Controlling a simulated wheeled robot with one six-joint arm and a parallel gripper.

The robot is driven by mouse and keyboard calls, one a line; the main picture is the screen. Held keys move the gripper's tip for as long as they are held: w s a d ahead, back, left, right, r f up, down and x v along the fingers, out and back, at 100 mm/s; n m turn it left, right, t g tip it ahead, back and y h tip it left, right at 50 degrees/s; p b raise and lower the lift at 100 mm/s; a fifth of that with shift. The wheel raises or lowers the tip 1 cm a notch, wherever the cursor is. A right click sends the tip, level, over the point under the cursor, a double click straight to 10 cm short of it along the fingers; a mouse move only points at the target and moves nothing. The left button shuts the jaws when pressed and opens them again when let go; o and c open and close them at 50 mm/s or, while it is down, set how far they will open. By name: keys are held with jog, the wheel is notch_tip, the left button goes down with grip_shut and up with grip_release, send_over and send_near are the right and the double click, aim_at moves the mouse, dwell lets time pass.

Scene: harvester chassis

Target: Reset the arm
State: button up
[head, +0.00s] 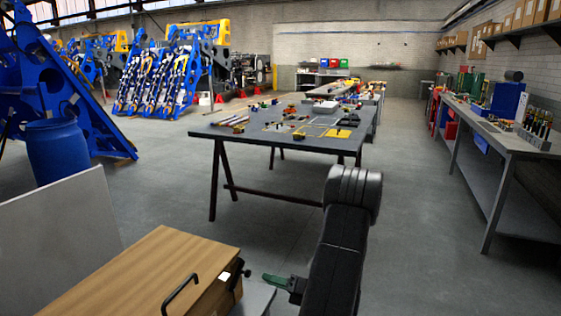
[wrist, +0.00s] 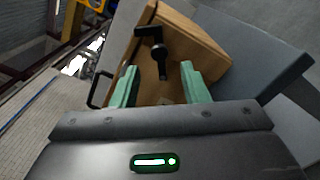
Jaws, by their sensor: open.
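My gripper (head: 278,281) is at the bottom middle of the head view, at the end of my black arm. Its green fingers point left toward a wooden box (head: 150,275). In the wrist view my gripper (wrist: 158,86) shows two green fingers spread apart with nothing held between them. The wooden box (wrist: 195,45) lies beyond the fingers, with a black latch or knob (wrist: 153,42) on its face showing between them. I cannot tell whether the fingers touch the box.
A black handle (head: 180,293) is on the wooden box. A grey worktable (head: 215,130) with small parts stands ahead. A long bench (head: 490,130) runs along the right wall. A blue barrel (head: 55,150) stands at left. The floor (head: 420,200) between table and bench is clear.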

aim_at(250, 274)
jog(key=x, duration=0.7)
jog(key=shift+a+p, duration=0.15)
jog(key=shift+p, duration=0.15)
jog(key=shift+s+f+n+b, duration=0.1)
jog(key=shift+n+b, duration=0.3)
jog(key=shift+b, duration=0.35)
jog(key=shift+s+r+n+b, duration=0.4)
jog(key=shift+r+n+b, duration=0.25)
jog(key=shift+n+b, duration=0.3)
